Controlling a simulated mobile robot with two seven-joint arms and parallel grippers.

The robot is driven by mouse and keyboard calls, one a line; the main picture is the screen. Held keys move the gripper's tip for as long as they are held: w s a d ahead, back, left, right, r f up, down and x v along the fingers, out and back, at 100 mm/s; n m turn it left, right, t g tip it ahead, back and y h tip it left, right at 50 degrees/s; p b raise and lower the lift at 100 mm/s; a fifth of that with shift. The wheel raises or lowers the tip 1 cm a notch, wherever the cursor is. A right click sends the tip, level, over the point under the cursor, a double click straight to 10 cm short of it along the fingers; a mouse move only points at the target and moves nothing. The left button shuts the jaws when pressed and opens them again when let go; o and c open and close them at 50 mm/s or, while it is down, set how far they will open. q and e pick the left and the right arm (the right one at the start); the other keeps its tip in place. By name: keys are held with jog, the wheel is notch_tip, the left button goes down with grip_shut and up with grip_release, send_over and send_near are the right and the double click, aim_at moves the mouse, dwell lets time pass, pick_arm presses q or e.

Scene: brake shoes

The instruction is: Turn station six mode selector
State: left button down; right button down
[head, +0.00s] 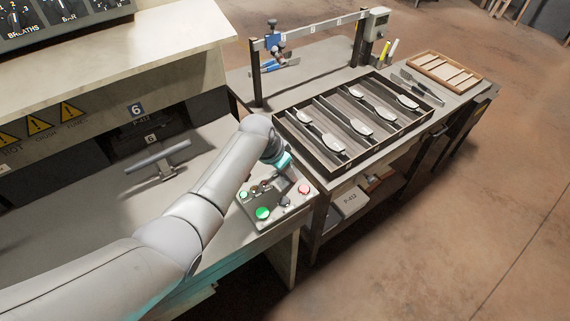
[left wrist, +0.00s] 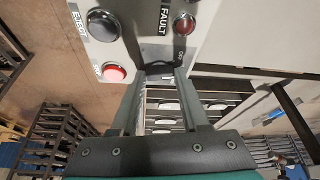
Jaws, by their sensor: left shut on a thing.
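The station six control panel (head: 252,214) is a grey box with green and red buttons at the bench's front right corner. My left gripper (head: 283,178) reaches down over it from the left. In the left wrist view, the left gripper (left wrist: 160,74) has its fingertips at the panel face, shut on the dark mode selector (left wrist: 158,66). The fingers hide most of the selector, so its turned position cannot be read. A black button (left wrist: 103,25) labelled EJECT, a red button (left wrist: 115,72) and a red FAULT lamp (left wrist: 184,26) are beside it. My right gripper is not in view.
A dark tray (head: 320,165) with dividers and several brake shoes stands on the bench right of the panel. A wooden tray (head: 437,62) lies farther back. A T-shaped handle (head: 157,160) is left of my arm, below the station 6 sign (head: 137,110).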

pick_arm(q)
jog(key=n+p, duration=0.1)
jog(key=n+y+p, duration=0.1)
jog(key=n, duration=0.1)
jog(key=shift+s+d+r+t+p, duration=0.1)
jog(key=shift+s+d+t+p, duration=0.05)
jog(key=shift+t+p, duration=0.15)
jog(key=shift+n+y+p, duration=0.4)
jog(key=shift+n+p, duration=0.05)
jog(key=shift+n, duration=0.75)
jog(key=shift+c, duration=2)
grip_release()
